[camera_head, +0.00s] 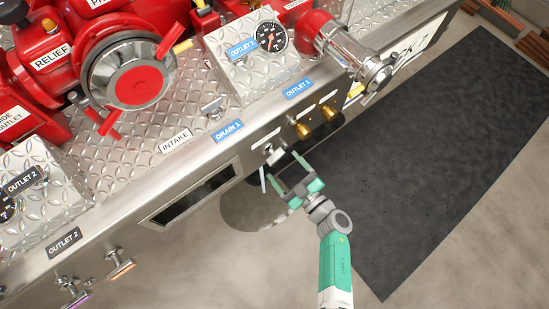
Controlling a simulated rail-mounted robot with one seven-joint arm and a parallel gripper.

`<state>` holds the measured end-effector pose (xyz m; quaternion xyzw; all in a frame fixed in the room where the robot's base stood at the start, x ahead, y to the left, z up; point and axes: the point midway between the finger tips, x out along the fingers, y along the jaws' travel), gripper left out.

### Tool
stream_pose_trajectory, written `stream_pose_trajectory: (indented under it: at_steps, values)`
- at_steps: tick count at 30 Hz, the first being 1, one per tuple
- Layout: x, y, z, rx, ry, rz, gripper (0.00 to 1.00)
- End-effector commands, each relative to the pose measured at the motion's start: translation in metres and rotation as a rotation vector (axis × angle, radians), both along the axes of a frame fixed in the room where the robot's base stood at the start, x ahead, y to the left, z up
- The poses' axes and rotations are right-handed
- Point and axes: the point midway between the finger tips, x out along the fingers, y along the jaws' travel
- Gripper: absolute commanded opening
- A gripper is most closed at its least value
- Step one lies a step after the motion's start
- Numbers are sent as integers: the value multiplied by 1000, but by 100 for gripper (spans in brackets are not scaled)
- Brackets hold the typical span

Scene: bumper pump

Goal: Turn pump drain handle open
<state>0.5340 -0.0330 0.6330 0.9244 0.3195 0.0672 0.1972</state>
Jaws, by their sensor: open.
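A small silver drain fitting (269,149) sits on the front face of the metal pump panel, below and right of the blue DRAIN 1 label (228,131). A thin pale handle (262,180) hangs just below it. My green gripper (287,172) is open, its two fingers pointing up and left toward the fitting. The pale handle lies just left of the lower finger; I cannot tell whether they touch. Nothing shows between the fingers. The small plates by the fittings are too small to read, so I cannot tell which is the pump drain.
Two brass fittings (315,121) stick out right of the silver one. A chrome outlet (365,68) projects further right. A dark recessed opening (190,194) is to the left, with more pull handles (120,267) lower left. A dark mat (455,150) covers open floor at right.

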Motion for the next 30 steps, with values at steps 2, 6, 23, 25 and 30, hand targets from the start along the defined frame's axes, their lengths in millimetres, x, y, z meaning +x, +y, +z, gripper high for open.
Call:
stream_pose_trajectory:
  at_steps: [2, 6, 23, 25, 30]
  values:
    - [13, 11, -7, -1, -3, 4, 80]
    - [31, 24, -5, -1, -3, 2, 80]
    - [41, 31, 0, 0, -2, -3, 49]
    - [41, 31, 0, 0, -2, -3, 35]
    - [41, 31, 0, -5, -5, -3, 35]
